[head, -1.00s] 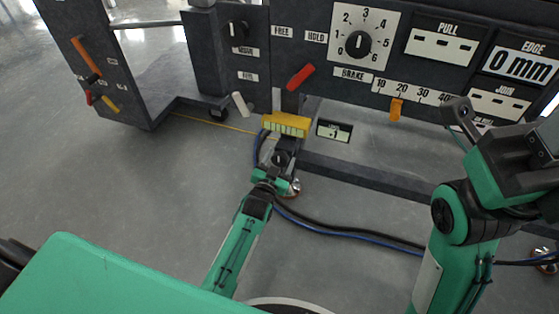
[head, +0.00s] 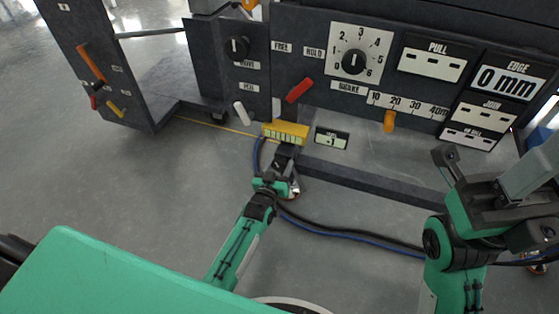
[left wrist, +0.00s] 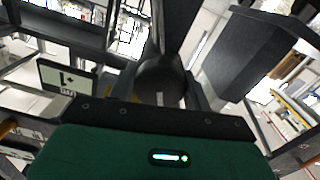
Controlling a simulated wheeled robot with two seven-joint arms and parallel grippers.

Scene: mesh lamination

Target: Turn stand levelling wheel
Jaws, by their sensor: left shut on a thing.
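My right gripper (head: 490,185) is open and empty at the right.
Above the wheel are a red lever (head: 300,90), a white lever (head: 242,113) and a numbered black knob (head: 353,62). An orange slider (head: 389,121) is to the right. Dark cables (head: 340,235) lie on the floor behind my left arm. Open floor is at left.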

